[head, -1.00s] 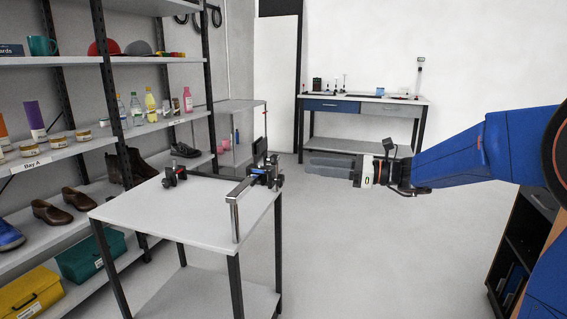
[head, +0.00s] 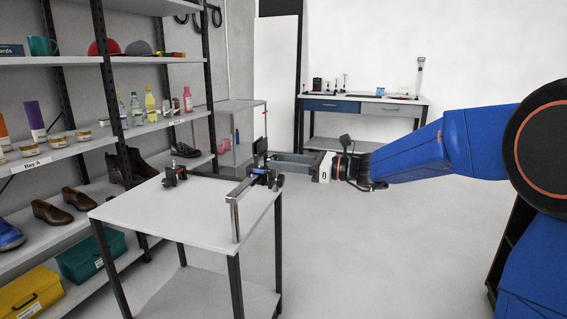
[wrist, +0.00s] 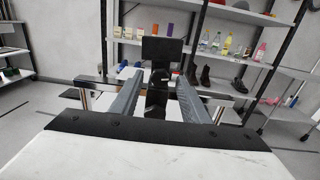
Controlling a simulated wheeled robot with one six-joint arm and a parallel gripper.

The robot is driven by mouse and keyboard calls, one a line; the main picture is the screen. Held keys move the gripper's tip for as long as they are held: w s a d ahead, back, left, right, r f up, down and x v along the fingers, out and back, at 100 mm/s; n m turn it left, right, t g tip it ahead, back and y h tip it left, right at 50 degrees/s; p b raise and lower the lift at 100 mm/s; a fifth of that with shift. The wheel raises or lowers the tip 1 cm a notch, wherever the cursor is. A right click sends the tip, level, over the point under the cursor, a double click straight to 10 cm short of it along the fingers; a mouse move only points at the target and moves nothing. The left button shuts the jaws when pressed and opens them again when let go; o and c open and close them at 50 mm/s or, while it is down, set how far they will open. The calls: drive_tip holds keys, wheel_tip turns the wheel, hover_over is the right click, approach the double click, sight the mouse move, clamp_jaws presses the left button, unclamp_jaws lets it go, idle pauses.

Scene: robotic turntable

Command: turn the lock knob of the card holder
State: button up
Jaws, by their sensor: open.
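The card holder is at the right back of the white table, with an upright black plate (head: 260,145) above a small clamp body on a metal rail (head: 245,187). In the wrist view the plate (wrist: 162,49) stands straight ahead, with a dark post (wrist: 157,98) below it. I cannot make out the lock knob for certain; a small dark part (head: 279,181) sits at the clamp's right side. My gripper (head: 273,162) is open, its grey fingers pointing left at the holder. In the wrist view the fingers lie on both sides of the dark post; I cannot tell whether they touch it.
The white table (head: 165,215) carries another small dark device (head: 174,176) at its back left. Shelves (head: 80,145) with shoes and bottles stand on the left. A workbench (head: 365,98) stands at the back wall. The floor right of the table is clear.

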clamp_jaws()
drive_tip(key=shift+n, duration=1.5)
unclamp_jaws()
drive_tip(key=v, duration=1.7)
drive_tip(key=shift+d, duration=0.2)
